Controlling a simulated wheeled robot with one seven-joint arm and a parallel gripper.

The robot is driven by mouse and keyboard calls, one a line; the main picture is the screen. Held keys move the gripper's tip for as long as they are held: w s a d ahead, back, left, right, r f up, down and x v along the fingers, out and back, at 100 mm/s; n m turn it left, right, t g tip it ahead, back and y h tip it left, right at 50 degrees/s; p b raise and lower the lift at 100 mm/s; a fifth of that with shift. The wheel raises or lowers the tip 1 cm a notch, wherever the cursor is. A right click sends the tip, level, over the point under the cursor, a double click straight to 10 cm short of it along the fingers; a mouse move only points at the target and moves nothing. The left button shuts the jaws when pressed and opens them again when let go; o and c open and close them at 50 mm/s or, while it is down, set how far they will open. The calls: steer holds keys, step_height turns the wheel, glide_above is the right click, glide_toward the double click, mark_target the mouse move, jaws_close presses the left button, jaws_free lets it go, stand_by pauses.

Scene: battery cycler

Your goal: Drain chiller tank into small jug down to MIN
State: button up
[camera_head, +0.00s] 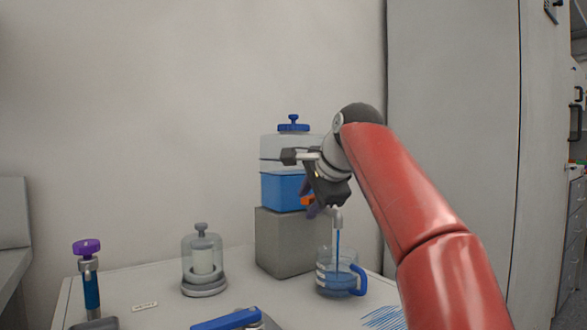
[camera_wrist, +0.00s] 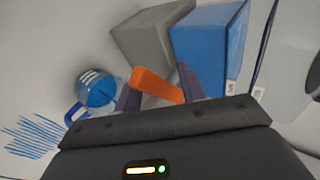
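The chiller tank (camera_head: 285,190) is a clear box with blue liquid in its lower part and a blue knob (camera_head: 293,124) on top; its blue side also shows in the wrist view (camera_wrist: 210,50). My gripper (camera_head: 309,200) is at its front, its two dark purple fingers on either side of the orange valve lever (camera_wrist: 158,86), with the lever filling the gap. A blue stream runs from the spout (camera_head: 338,218) into the small jug (camera_head: 338,272), which stands below and holds blue liquid. The jug also shows in the wrist view (camera_wrist: 97,90). The MIN mark is not readable.
The tank stands on a grey block (camera_head: 284,243). A clear domed vessel (camera_head: 203,262) and a purple-capped tube (camera_head: 89,280) stand to the left. A blue-handled item (camera_head: 226,319) lies at the front. Blue scribbled lines (camera_head: 384,318) mark the table right of the jug.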

steer(key=c, duration=0.4)
steer(key=shift+w+a+r+m+t+h+p, duration=0.15)
steer(key=shift+a+m+t+h+p, duration=0.1)
steer(key=shift+m+h+p, duration=0.2)
steer(key=shift+w+a+r+m+t+h+p, duration=0.15)
steer(key=shift+a+m+h+p, duration=0.1)
steer(key=shift+m+h+p, duration=0.2)
steer(key=m+h, duration=0.1)
steer(key=w+m+h+p, duration=0.1)
steer(key=shift+a+f+m, duration=0.15)
steer(key=shift+f+m, duration=0.05)
steer(key=shift+m, duration=0.1)
steer(key=shift+p, duration=0.3)
steer(key=shift+o, duration=1.1)
steer(key=shift+a, duration=0.1)
